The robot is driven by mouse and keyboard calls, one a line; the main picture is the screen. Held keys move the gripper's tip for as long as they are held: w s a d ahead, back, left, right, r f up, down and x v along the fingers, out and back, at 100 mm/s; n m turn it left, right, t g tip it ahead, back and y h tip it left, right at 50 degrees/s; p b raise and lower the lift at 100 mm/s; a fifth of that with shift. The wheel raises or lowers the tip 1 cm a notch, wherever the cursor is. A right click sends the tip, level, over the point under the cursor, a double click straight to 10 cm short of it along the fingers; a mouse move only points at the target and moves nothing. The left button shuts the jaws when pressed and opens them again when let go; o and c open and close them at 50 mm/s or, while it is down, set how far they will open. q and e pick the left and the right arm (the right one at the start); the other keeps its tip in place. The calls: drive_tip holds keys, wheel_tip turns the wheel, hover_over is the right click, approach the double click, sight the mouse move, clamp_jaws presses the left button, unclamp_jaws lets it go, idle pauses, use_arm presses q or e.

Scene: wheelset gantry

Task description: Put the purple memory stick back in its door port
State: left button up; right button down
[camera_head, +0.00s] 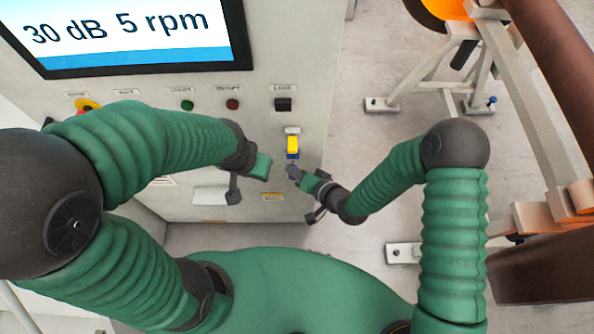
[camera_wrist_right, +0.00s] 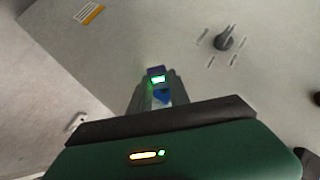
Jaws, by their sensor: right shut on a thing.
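My right gripper (camera_head: 293,172) is near the front of the grey cabinet, just below a small yellow and blue fitting (camera_head: 292,146). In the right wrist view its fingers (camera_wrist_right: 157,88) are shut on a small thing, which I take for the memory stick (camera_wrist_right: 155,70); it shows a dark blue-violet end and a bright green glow. Most of it is hidden between the fingers. The door port cannot be made out for certain. My left gripper (camera_head: 247,178) is in front of the cabinet, left of the right one; its finger opening is not clear.
A black knob (camera_wrist_right: 222,42) shows in the wrist view. A metal gantry frame (camera_head: 520,90) stands at the right.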

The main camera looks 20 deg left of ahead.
drive_tip(key=shift+w+a, duration=0.2)
drive_tip(key=shift+w, duration=0.4)
drive_tip(key=shift+w+a, duration=0.15)
drive_tip(key=shift+w, duration=0.45)
drive_tip(key=c, duration=1.1)
unclamp_jaws()
drive_tip(key=shift+c, duration=0.2)
drive_tip(key=p+v, duration=0.2)
drive_tip(key=v, duration=1.5)
drive_tip(key=shift+a, duration=0.15)
